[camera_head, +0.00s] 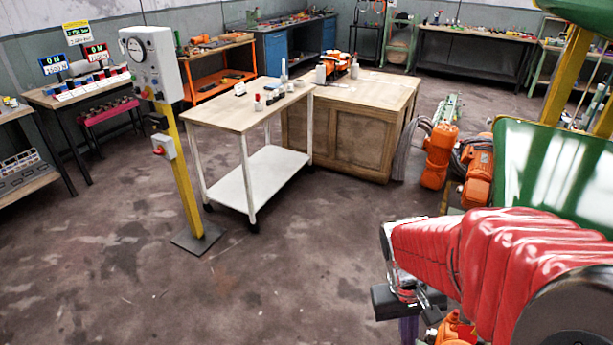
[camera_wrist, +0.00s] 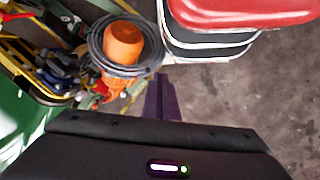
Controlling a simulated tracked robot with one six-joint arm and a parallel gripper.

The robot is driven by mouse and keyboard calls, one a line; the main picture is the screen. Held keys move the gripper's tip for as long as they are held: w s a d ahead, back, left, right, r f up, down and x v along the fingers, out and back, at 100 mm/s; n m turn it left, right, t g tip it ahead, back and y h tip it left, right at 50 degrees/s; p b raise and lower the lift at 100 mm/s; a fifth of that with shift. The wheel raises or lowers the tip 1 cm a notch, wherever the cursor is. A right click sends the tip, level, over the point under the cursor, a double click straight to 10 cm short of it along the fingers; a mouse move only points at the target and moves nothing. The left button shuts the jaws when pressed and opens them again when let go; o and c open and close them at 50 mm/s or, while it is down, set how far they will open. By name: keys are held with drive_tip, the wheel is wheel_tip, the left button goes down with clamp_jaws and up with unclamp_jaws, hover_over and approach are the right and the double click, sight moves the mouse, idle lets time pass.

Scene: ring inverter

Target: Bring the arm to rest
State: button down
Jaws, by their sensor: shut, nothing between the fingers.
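My gripper (camera_head: 408,328) is at the lower right of the head view, at the end of my red-sleeved arm, with its purple fingers pointing down and cut by the lower edge. In the wrist view the purple fingers (camera_wrist: 163,98) stand together in the middle, shut, with nothing seen between them. The gripper hangs over the floor, near the orange equipment at the right.
An orange motor with coiled cable (camera_wrist: 124,45) lies near the fingers in the wrist view. A green panel (camera_head: 560,180) stands behind my arm. A yellow post with a grey control box (camera_head: 152,62), a white cart (camera_head: 262,180) and a wooden cabinet (camera_head: 340,140) stand ahead. The front-left floor is clear.

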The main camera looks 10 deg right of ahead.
drive_tip(key=w+a+r+n+t+y, duration=0.1)
drive_tip(key=w+a+r+n+t, duration=0.1)
drive_tip(key=a+r+t, duration=0.5)
drive_tip(key=w+a+r, duration=0.1)
drive_tip(key=a+r, duration=0.5)
drive_tip(key=r, duration=0.3)
drive_tip(key=shift+w+n+t+y, duration=0.3)
drive_tip(key=shift+w, duration=0.1)
drive_tip(key=shift+f, duration=0.1)
